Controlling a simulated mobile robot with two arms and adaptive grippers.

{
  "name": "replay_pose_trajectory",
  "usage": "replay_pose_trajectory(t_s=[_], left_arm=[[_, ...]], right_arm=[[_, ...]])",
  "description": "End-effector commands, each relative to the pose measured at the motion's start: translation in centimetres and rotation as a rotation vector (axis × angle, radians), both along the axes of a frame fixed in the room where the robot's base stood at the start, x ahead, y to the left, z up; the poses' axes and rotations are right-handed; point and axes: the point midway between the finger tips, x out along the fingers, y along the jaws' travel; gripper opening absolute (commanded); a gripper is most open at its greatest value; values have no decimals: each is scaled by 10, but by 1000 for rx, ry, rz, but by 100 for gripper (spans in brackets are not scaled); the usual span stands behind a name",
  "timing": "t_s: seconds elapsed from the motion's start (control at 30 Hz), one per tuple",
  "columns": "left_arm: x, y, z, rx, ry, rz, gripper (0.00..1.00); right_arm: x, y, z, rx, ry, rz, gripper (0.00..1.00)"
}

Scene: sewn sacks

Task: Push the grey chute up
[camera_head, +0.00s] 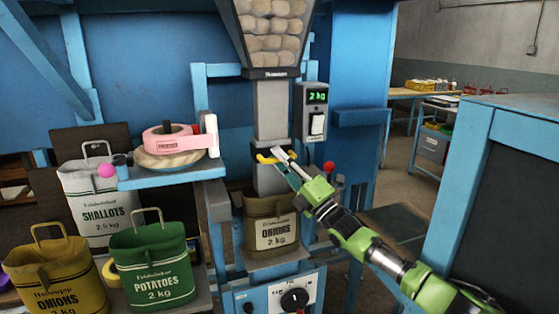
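The grey chute (271,110) hangs upright below a hopper of pale round produce. My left gripper is out of view.
A dial panel (280,297) is below. A blue frame (470,160) stands at right.

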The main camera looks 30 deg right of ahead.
Motion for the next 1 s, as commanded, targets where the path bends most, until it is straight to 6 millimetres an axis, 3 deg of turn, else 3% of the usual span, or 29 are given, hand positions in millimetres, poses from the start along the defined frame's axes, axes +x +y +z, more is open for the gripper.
replay_pose_trajectory(t_s=[0.03,0.1,0.33,0.47,1.0], left_arm=[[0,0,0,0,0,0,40],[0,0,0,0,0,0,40],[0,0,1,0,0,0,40],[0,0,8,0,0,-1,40],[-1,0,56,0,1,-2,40]], right_arm=[[0,0,0,0,0,0,15],[0,0,0,0,0,0,0],[0,0,2,0,0,0,0],[0,0,16,0,-2,0,0],[-1,-1,141,0,-9,-2,0]])
